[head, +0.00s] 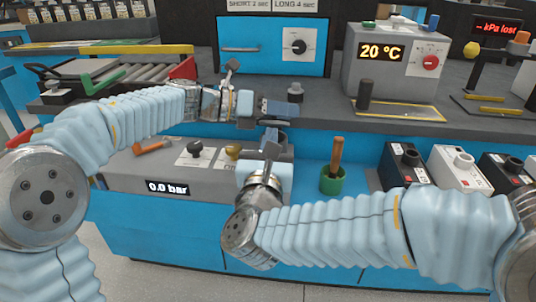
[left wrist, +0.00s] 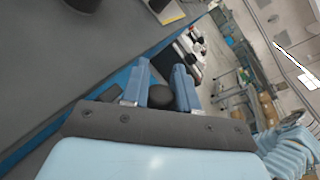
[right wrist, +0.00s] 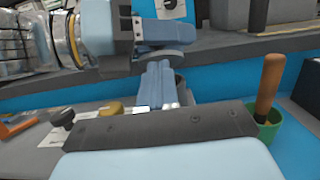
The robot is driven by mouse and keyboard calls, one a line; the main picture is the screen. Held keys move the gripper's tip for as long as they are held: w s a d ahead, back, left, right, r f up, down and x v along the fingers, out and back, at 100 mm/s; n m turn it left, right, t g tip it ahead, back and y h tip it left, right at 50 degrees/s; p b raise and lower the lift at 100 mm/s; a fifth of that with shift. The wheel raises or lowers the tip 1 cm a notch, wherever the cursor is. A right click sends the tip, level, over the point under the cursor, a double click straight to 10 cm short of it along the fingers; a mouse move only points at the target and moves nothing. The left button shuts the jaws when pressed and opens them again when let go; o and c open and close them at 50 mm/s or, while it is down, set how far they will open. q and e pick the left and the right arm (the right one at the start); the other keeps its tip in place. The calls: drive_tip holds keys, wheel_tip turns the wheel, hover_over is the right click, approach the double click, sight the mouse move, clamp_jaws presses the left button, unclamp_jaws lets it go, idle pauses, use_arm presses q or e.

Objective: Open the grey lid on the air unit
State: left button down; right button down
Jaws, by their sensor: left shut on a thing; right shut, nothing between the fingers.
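The air unit (head: 125,170) is a grey-topped box with a "0.0 bar" display at the front left of the bench. My left gripper (head: 280,107) is shut above its right end. In the left wrist view a dark round piece (left wrist: 160,97) sits between the fingers. A flat grey disc, apparently the lid (right wrist: 165,60), shows directly under those fingers in the right wrist view. A dark grey cylinder (right wrist: 180,88) is just below it, partly hidden by my right gripper; I cannot tell whether they touch. My right gripper (right wrist: 160,78) is shut and empty, close below the lid.
A black knob (head: 194,149) and a brass knob (head: 232,152) stand on the unit. A green cup (head: 332,181) with a brown handle stands to the right. Several dark and white boxes (head: 455,168) are farther right. A dark post (head: 295,91) stands behind my left fingers.

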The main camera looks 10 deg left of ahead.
drive_tip(key=shift+w+r, duration=0.1)
drive_tip(key=shift+w, duration=0.35)
use_arm(q)
drive_tip(key=shift+d+f, duration=0.1)
drive_tip(key=shift+f, duration=0.05)
use_arm(e)
drive_tip(key=shift+w+d+r, duration=0.15)
drive_tip(key=shift+w+r, duration=0.3)
drive_tip(key=shift+r, duration=0.2)
use_arm(q)
drive_tip(key=c, duration=0.9)
unclamp_jaws()
drive_tip(key=shift+s, duration=0.1)
